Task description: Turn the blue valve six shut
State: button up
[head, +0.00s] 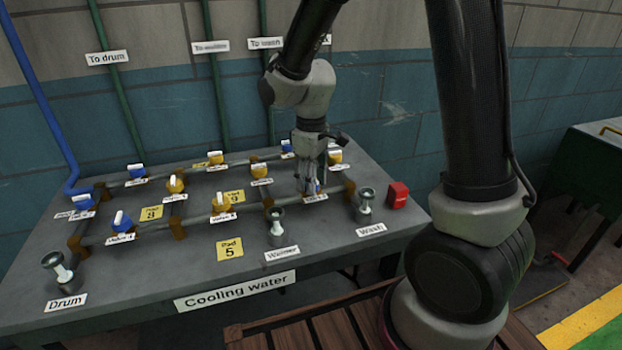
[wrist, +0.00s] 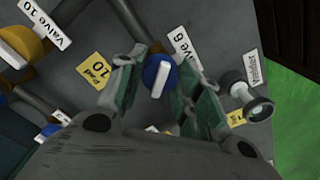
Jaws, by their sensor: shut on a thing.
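The blue valve six (wrist: 149,73), with a white bar handle (wrist: 161,79), stands beside its "Valve 6" label (wrist: 186,50) in the wrist view. My gripper (wrist: 163,76) has one green-padded finger on each side of it and is shut on it. In the head view my gripper (head: 309,186) points straight down at the bench's right front. Only a small blue part of valve six (head: 318,187) shows there behind the fingers. How the handle lies relative to its pipe is hard to tell.
Other blue and yellow valves stand along the pipes on the grey bench (head: 190,275). A yellow valve (head: 335,157) is close behind my gripper.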

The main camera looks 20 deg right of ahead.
jog(key=m, duration=0.4)
jog(key=shift+m, duration=2.2)
jog(key=o, duration=1.1)
jog(key=shift+c, duration=0.2)
notch_tip(320, 180, up, 12)
